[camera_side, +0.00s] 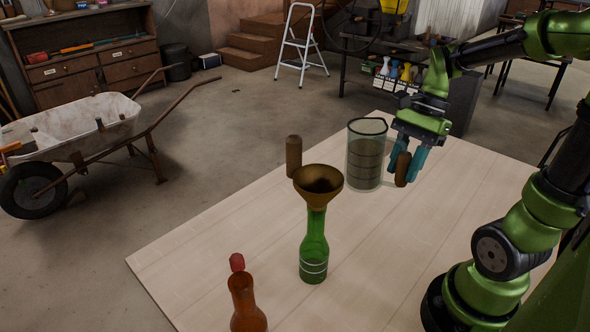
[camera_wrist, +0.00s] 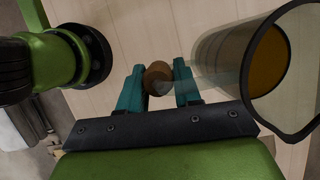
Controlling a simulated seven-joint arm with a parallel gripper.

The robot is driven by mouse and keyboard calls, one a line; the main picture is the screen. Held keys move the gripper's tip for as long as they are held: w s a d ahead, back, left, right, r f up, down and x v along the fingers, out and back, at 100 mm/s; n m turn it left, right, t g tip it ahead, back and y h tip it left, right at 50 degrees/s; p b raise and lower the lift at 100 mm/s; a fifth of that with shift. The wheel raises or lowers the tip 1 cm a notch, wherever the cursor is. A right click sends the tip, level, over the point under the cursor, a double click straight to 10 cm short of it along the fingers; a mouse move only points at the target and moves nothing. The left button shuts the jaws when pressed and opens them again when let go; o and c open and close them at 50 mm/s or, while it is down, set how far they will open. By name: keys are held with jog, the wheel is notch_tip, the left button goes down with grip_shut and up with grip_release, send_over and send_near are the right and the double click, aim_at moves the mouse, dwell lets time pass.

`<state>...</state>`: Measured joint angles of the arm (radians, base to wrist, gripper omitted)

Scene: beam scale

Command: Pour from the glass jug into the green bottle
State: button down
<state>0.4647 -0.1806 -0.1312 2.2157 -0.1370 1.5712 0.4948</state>
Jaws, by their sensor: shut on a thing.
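The glass jug (camera_side: 366,158) stands upright, clear with horizontal marks and a spouted rim. In the wrist view the jug (camera_wrist: 290,110) is at the right, with amber-brown showing inside. A brown round grip (camera_side: 402,168) sits beside it; a clear strip seems to join the two, so it looks like the jug's handle. My gripper (camera_wrist: 158,82) is shut on this grip, also seen in the side view (camera_side: 409,163). I cannot tell whether the jug touches the table. The green bottle (camera_side: 314,247) stands upright nearer the camera, with a brown funnel (camera_side: 318,187) in its neck.
A brown cylinder (camera_side: 293,156) stands left of the jug. The table between jug and funnel looks clear.

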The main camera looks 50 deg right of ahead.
notch_tip(320, 180, up, 20)
jog(key=w+a+m+t+h, duration=0.15)
jog(key=a+m, duration=0.55)
jog(key=a, duration=0.9)
jog(key=s+a+m+t, duration=0.15)
jog(key=a+m, duration=0.45)
jog(key=a, duration=1.1)
notch_tip(320, 180, down, 8)
jog(key=w+d+m+g+y, duration=0.1)
jog(key=y, duration=0.4)
jog(key=shift+w+d+r+m+y, duration=0.2)
jog(key=shift+w+r+m+y, duration=0.05)
jog(key=shift+m+y, duration=0.1)
jog(key=shift+a+f, duration=0.1)
jog(key=shift+f, duration=0.15)
jog(key=shift+w+d+r+m+g+y, duration=0.15)
jog(key=shift+d+r+y, duration=0.1)
jog(key=shift+r+y, duration=0.25)
jog(key=shift+w+d+r+g+y, duration=0.1)
jog(key=shift+d+r+g+y, duration=0.2)
jog(key=shift+r, duration=0.25)
jog(key=shift+w+d+r+m+g+y, duration=0.1)
jog(key=shift+w+d+r+y, duration=0.1)
jog(key=shift+r+y, duration=0.35)
dwell(0.8)
